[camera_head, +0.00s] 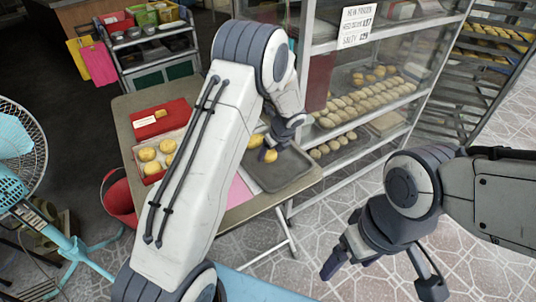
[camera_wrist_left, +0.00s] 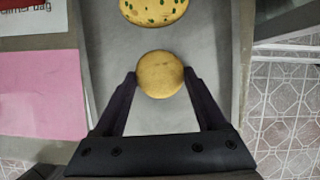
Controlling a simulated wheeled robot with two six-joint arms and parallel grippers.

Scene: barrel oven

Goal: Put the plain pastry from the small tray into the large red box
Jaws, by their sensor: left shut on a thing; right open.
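The plain pastry (camera_wrist_left: 160,74) is round and golden and sits between the fingers of my left gripper (camera_wrist_left: 161,82), which is shut on it. In the head view the held pastry (camera_head: 271,156) shows over the small grey tray (camera_head: 290,172); I cannot tell whether it touches the tray. A pastry with green specks (camera_wrist_left: 153,10) is at the top of the wrist view, on the same tray. The large red box (camera_head: 170,152) is on the table's left side, partly hidden by my left arm, and holds several pastries. My right gripper (camera_head: 385,277) is open and empty over the floor.
A red lid with a white label (camera_head: 160,118) lies at the back of the table (camera_head: 130,100). A pink sheet (camera_head: 240,190) lies beside the tray. A glass cabinet of baked goods (camera_head: 365,100) stands behind on the right. A blue fan (camera_head: 20,150) stands at left.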

